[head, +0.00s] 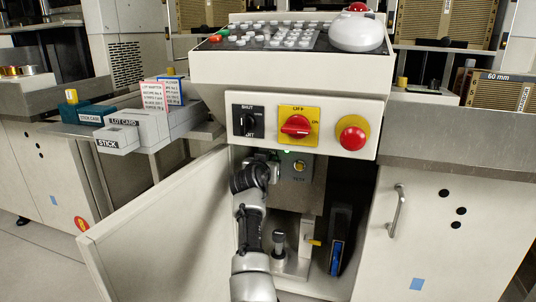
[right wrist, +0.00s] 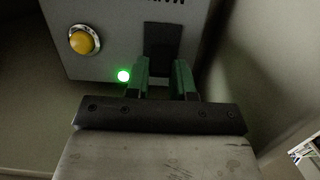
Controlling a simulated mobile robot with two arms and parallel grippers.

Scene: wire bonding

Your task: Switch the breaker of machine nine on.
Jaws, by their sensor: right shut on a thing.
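My right arm reaches into the open cabinet under the console in the head view, with the right gripper (head: 270,158) at a grey box (head: 297,170) inside. In the right wrist view, the green fingers of my right gripper (right wrist: 162,72) are shut on the breaker at its black plate (right wrist: 163,40). The switch lever itself is hidden between the fingers, so its position is unclear. A green lamp (right wrist: 124,76) on the box is lit, left of the fingers. My left gripper is not in view.
The cabinet door (head: 160,235) stands open to the left. Above are a red rotary switch (head: 297,126) on a yellow plate and a red button (head: 352,138). A yellow button (right wrist: 84,40) is on the box. A dark and blue unit (head: 338,245) stands lower right inside.

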